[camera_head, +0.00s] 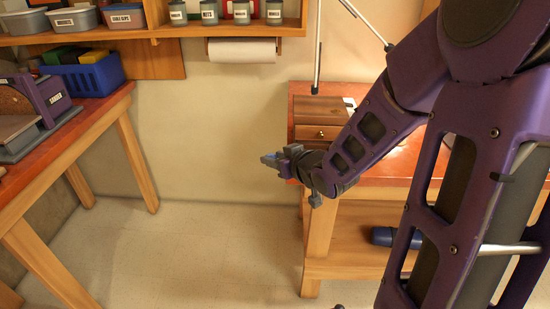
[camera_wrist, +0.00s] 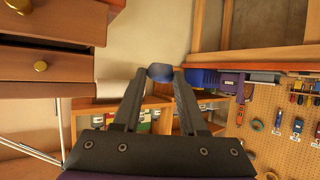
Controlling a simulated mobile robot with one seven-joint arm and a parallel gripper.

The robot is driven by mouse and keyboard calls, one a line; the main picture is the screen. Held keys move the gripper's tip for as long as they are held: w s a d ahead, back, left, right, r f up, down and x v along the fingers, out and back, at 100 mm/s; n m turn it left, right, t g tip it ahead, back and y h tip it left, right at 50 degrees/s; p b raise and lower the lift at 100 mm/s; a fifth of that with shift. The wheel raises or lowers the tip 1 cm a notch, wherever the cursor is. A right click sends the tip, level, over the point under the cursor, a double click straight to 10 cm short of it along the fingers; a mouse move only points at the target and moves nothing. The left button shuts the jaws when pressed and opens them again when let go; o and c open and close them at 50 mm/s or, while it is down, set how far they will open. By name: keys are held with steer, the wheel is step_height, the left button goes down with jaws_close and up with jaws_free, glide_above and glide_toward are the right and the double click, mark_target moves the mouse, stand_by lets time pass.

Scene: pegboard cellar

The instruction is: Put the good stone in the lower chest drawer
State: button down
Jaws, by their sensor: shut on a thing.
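My gripper (camera_head: 277,162) is shut on a smooth blue-grey stone (camera_wrist: 160,72), held between the fingertips in the wrist view. The stone (camera_head: 268,160) also shows at the gripper's tip in the head view, in the air left of the chest. The small wooden chest (camera_head: 320,108) stands on the red-topped table, partly hidden by my arm. One drawer front (camera_head: 312,133) with a brass knob shows there. How far either drawer is open is unclear.
The red-topped table (camera_head: 375,179) is on the right, with a dark blue cylinder (camera_head: 385,236) on its lower shelf. A workbench (camera_head: 90,122) with a blue bin (camera_head: 95,76) is on the left. A paper roll (camera_head: 242,51) hangs under the wall shelf. The floor between is clear.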

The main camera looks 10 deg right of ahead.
steer(key=w+d+r+m+h+p, duration=0.1)
steer(key=w+d+r+p, duration=0.3)
steer(key=d, duration=0.5)
steer(key=w+d+r+m+h+p, duration=0.1)
steer(key=w+d+r, duration=0.1)
steer(key=d+r, duration=0.45)
steer(key=shift+t, duration=0.3)
steer(key=f+b, duration=0.1)
steer(key=f, duration=0.1)
steer(key=d+f+b, duration=0.1)
steer(key=f+b, duration=0.2)
steer(key=f, duration=0.2)
steer(key=shift+s+d+b, duration=0.1)
steer(key=shift+d+b, duration=0.2)
steer(key=shift+r, duration=0.1)
steer(key=shift+c, duration=1.9)
jaws_free()
steer(key=shift+d+r, duration=0.1)
